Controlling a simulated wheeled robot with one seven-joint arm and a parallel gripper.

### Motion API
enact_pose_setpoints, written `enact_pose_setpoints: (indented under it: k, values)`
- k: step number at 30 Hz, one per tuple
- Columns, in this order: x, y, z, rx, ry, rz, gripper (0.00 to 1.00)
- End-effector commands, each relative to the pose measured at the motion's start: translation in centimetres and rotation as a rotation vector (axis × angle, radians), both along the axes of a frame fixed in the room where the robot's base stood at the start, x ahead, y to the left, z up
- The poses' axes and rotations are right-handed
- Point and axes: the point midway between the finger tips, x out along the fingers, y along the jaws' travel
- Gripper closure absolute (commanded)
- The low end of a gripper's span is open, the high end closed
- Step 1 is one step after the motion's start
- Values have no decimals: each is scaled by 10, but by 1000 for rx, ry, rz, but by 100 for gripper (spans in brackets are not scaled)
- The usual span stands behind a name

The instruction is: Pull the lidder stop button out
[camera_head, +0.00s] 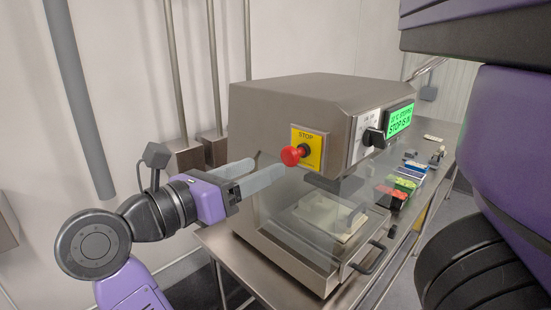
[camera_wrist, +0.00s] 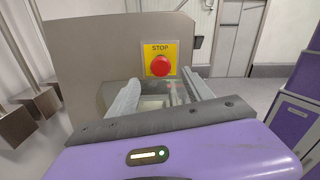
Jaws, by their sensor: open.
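The red stop button (camera_head: 291,156) sticks out from a yellow plate marked STOP (camera_head: 312,147) on the side of the grey lidder (camera_head: 275,105). In the wrist view the red button (camera_wrist: 161,66) is face-on, above and between the fingers, on its yellow plate (camera_wrist: 172,47). My gripper (camera_head: 268,167) is open and empty, left of the button and slightly below it. In the wrist view my gripper (camera_wrist: 165,88) shows both fingers spread, with a gap between them. The fingers do not appear to touch the button. A green display (camera_head: 400,119) on the lidder reads "STOP IS IN".
A black knob (camera_head: 374,137) sits beside the display. Below is a clear guard with a dark handle (camera_head: 368,258). Coloured packs (camera_head: 398,190) lie on the metal table behind. Metal posts (camera_head: 213,70) stand by the wall, close behind my gripper.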

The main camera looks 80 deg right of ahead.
Motion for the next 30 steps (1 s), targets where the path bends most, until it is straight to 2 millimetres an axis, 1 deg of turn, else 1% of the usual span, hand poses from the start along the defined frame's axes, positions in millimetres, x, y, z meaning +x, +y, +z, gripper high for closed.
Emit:
enact_pose_setpoints:
  k: [6, 12, 17, 25, 29, 30]
  values:
    - [-19, -28, 2, -2, 3, -5, 41]
    - [-32, -50, 2, -2, 4, -3, 41]
    - [-37, -58, 1, -3, 3, -1, 41]
    - [-37, -59, 1, -3, 3, 0, 41]
    - [-37, -59, 1, -3, 3, -1, 66]
    - [-37, -59, 1, -3, 3, -1, 74]
